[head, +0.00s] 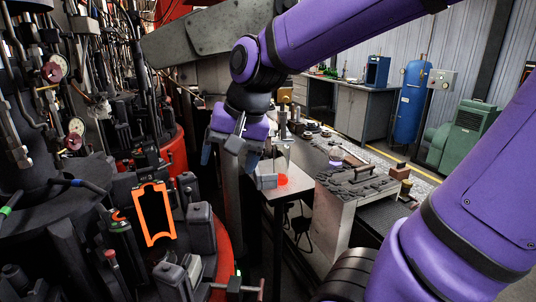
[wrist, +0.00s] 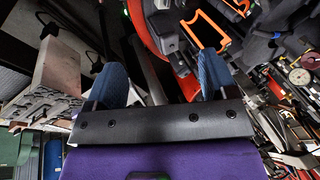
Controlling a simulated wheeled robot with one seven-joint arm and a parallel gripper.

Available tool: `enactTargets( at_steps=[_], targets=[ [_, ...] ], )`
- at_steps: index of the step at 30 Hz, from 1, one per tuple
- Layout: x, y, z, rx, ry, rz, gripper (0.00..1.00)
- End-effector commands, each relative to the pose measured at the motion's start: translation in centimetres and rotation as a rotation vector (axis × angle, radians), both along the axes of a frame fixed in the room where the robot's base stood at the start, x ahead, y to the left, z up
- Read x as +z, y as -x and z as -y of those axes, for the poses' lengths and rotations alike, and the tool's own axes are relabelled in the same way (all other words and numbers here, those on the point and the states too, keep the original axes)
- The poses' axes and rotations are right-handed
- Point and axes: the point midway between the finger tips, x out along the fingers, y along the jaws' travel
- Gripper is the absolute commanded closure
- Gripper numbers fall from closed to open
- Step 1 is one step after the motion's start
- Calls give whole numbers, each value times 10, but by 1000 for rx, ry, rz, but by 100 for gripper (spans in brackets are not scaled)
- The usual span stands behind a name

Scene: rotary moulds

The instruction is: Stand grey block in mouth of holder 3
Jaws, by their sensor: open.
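My gripper (head: 229,158) hangs from the purple arm in the head view, fingers pointing down and spread apart with nothing between them. In the wrist view its two blue fingers (wrist: 161,78) also stand apart and empty. A small light-grey block (head: 267,182) is on the small table, to the right of and below the gripper, with a red piece beside it. An orange frame-shaped holder (head: 153,214) stands on the rotary machine at lower left; it also shows in the wrist view (wrist: 212,32).
The rotary machine with its red rim (head: 222,250) and dense hoses fills the left. The small table (head: 290,190) stands in the middle. A pale bench block with dark pieces on top (head: 335,215) is right of it. A blue tank (head: 412,95) is farther back.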

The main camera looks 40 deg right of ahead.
Motion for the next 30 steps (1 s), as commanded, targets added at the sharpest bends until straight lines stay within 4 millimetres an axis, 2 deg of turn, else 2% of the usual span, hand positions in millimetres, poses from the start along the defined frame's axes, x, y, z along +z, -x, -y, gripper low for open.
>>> enactTargets(
  at_steps=[1, 6, 12, 17, 30],
  targets=[
    [8, 14, 4, 63, 41, 44, 22],
    [23, 54, 11, 278, 204, 149, 22],
    [29, 82, 16, 433, 349, 206, 22],
    [30, 89, 17, 472, 389, 215, 22],
    [30, 89, 17, 473, 388, 215, 22]
  ],
)
